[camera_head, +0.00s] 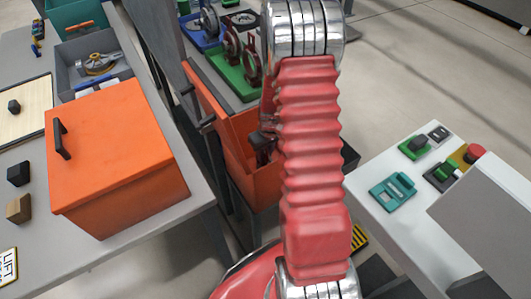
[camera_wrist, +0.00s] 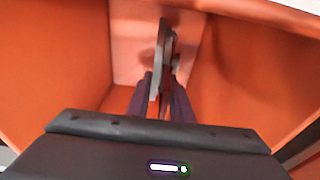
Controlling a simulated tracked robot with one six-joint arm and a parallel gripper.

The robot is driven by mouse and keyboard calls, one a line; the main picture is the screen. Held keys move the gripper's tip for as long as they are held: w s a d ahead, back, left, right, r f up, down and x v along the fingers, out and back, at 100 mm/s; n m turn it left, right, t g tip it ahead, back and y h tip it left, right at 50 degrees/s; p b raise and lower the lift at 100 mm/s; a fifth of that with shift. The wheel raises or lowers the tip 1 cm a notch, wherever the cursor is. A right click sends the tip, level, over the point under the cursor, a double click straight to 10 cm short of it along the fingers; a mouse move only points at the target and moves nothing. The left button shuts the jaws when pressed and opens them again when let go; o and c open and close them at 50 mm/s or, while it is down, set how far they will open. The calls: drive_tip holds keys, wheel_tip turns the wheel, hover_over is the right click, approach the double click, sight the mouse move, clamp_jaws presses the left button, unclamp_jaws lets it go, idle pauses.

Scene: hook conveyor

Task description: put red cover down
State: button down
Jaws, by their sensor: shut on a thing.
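My gripper (camera_head: 262,147) is in the middle of the head view, partly behind my red arm. It is down among the orange-red walls (camera_head: 225,115) of a box-like piece with dark handles on its left side. In the wrist view, my gripper (camera_wrist: 162,85) is shut on a narrow dark bar (camera_wrist: 166,45) that looks like a handle. Orange-red panels (camera_wrist: 60,60) surround it, with a paler panel (camera_wrist: 128,40) behind. I take the barred piece to be the red cover, but its outline and what it rests on are hidden.
A closed orange box (camera_head: 115,145) with a black handle stands on the grey left table (camera_head: 190,215). Grey, blue and green trays (camera_head: 240,82) with parts lie behind. The white right table (camera_head: 370,215) holds a teal part (camera_head: 392,190) and a red button (camera_head: 474,152).

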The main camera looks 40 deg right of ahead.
drive_tip(key=shift+f, duration=0.15)
drive_tip(key=c, duration=1.6)
unclamp_jaws()
drive_tip(key=shift+o, duration=0.2)
drive_tip(key=shift+r, duration=0.8)
wheel_tip(320, 180, up, 11)
drive_tip(key=s, duration=0.1)
drive_tip(key=shift+s+r, duration=0.2)
drive_tip(key=shift+s, duration=0.2)
